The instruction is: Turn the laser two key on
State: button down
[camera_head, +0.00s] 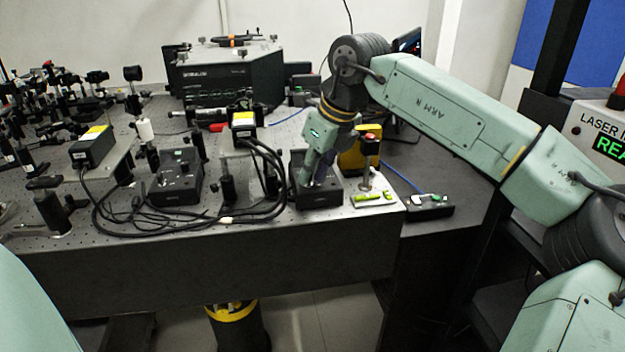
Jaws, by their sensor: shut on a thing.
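Two black laser control boxes stand near the front edge of the optical bench. The right box (329,193) is under my gripper (313,181). The left box (176,185) has small controls on its top and stands clear of my arm. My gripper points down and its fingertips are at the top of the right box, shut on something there. The fingers hide what they hold, so I cannot see the key or its angle. I cannot read which box belongs to laser two.
Black cables (262,190) loop between the two boxes.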

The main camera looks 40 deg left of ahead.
jog(key=m+b, duration=0.1)
jog(key=m+t+b, duration=0.1)
jog(key=m, duration=0.1)
jog(key=shift+s+f+m, duration=0.15)
jog(key=shift+m, duration=0.15)
jog(key=shift+s+a+m+t+h+b, duration=0.15)
jog(key=shift+m+t+b, duration=0.3)
jog(key=shift+m, duration=0.55)
jog(key=shift+w+m+t+h+b, duration=0.1)
jog(key=shift+m+t+h+b, duration=0.25)
jog(key=shift+m, duration=0.65)
jog(key=shift+r, duration=0.2)
jog(key=c, duration=1.5)
grip_release()
jog(key=shift+s, duration=0.1)
jog(key=v, duration=1.2)
